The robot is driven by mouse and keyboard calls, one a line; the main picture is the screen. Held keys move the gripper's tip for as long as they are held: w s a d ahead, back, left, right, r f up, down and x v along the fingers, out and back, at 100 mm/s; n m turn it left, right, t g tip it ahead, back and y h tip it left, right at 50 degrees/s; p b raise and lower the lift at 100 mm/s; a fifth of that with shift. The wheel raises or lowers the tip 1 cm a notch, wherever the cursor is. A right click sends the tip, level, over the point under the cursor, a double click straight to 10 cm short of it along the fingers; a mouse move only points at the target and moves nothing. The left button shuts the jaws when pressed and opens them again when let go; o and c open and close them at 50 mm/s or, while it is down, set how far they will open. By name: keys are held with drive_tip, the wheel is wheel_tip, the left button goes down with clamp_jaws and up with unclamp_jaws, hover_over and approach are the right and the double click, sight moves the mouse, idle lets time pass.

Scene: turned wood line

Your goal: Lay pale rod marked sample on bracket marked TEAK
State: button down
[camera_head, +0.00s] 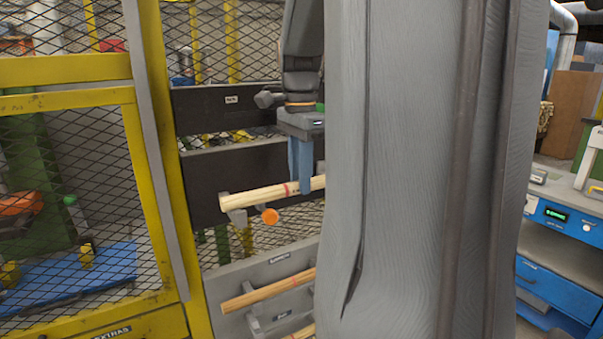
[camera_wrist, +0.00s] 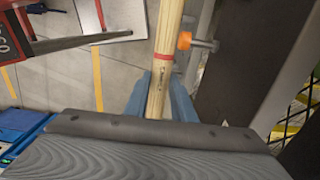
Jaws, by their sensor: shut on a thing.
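The pale rod (camera_head: 250,197) has a red band and lies roughly level in front of a dark board. It also shows in the wrist view (camera_wrist: 168,35), with small dark lettering below the band that looks like "sample". My gripper (camera_head: 303,185) is shut on it from above with blue fingers, one on each side in the wrist view (camera_wrist: 160,95). A grey bracket arm (camera_head: 238,217) is just under the rod's left end; I cannot tell whether they touch. A small label (camera_head: 231,99) on the upper dark board is too small to read surely. The rod's right end is hidden behind my arm.
An orange-tipped peg (camera_head: 269,216) sticks out just below the rod, and beside it in the wrist view (camera_wrist: 186,41). A lower grey board (camera_head: 235,278) carries labels and pale rods (camera_head: 262,294) on brackets. A yellow mesh fence (camera_head: 165,130) stands at left, blue cabinets (camera_head: 560,285) at right.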

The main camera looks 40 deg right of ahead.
drive_tip(key=shift+f, duration=0.2)
drive_tip(key=shift+f, duration=0.1)
drive_tip(key=shift+f, duration=0.15)
drive_tip(key=c, duration=1.5)
unclamp_jaws()
drive_tip(key=shift+b, duration=0.5)
